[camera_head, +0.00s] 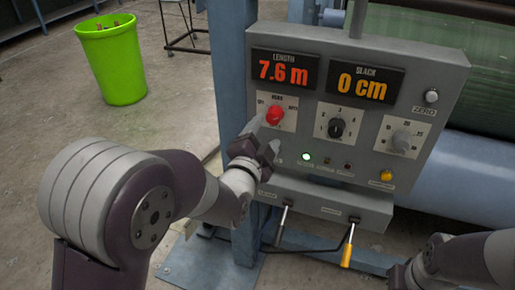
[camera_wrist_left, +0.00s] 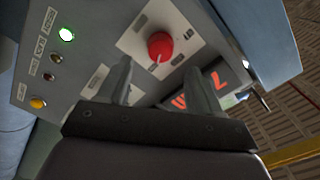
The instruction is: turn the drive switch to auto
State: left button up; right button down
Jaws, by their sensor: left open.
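The red knob (camera_head: 274,116) sits on a pale plate at the left of the grey control panel (camera_head: 385,75), under the length display. Its small labels are too blurred to read surely. It also shows in the left wrist view (camera_wrist_left: 160,46), where a pale mark on it points down in the picture. My left gripper (camera_head: 266,140) is open just in front of and below the knob. In the left wrist view its two fingers (camera_wrist_left: 160,75) point at the panel with the knob beyond the gap, not gripped. My right arm shows at lower right; its gripper (camera_head: 402,276) is partly cut off.
A black knob (camera_head: 336,127) and a grey knob (camera_head: 401,140) sit right of the red one. A green lamp (camera_head: 307,157) is lit. Two levers (camera_head: 347,252) hang below the panel. A blue post (camera_head: 232,70) stands at its left; a green bin (camera_head: 112,62) stands behind.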

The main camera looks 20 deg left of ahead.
pick_arm(q)
jog(key=s, duration=0.6)
jog(key=shift+p, duration=0.35)
jog(key=shift+a, duration=0.1)
jog(key=s+f+n+g+p, duration=0.3)
jog(key=s+f+n+g, duration=0.2)
jog(key=f+n+g, duration=0.35)
jog(key=s+a+r+n+g+p, duration=0.2)
jog(key=s+r+n+g+p, duration=0.1)
jog(key=s+g+p, duration=0.5)
jog(key=shift+s+y, duration=0.3)
jog(key=shift+s, duration=0.15)
